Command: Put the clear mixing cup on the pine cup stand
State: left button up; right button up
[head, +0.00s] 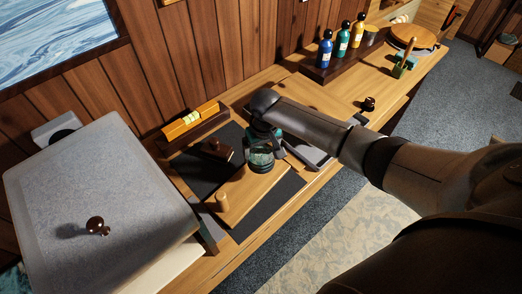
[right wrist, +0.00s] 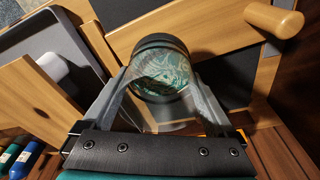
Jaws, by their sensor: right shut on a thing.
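The clear mixing cup (right wrist: 163,72) has a dark rim and shows a green pattern through it in the right wrist view. My right gripper (right wrist: 160,98) is shut on it, one finger on each side. In the head view the cup (head: 261,158) appears over the back right part of the pine cup stand (head: 250,198), below my right gripper (head: 266,142). I cannot tell whether the cup touches the stand. The stand is a flat board with an upright peg (head: 222,201); its peg also shows in the right wrist view (right wrist: 274,18). My left gripper is not in view.
A dark mat (head: 285,192) lies under the stand. A dark wooden block with a knob (head: 216,150) and a yellow level (head: 194,121) are behind. A grey lidded box (head: 95,205) stands left. A grey tray (head: 307,152) lies right. Bottles (head: 341,42) stand farther back.

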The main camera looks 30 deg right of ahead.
jog(key=shift+f, duration=0.5)
jog(key=o, duration=1.3)
jog(key=shift+r, duration=0.1)
notch_tip(320, 180, up, 15)
jog(key=s, duration=0.2)
jog(key=shift+s+p, duration=0.15)
jog(key=shift+p, duration=0.3)
jog(key=shift+a, duration=0.1)
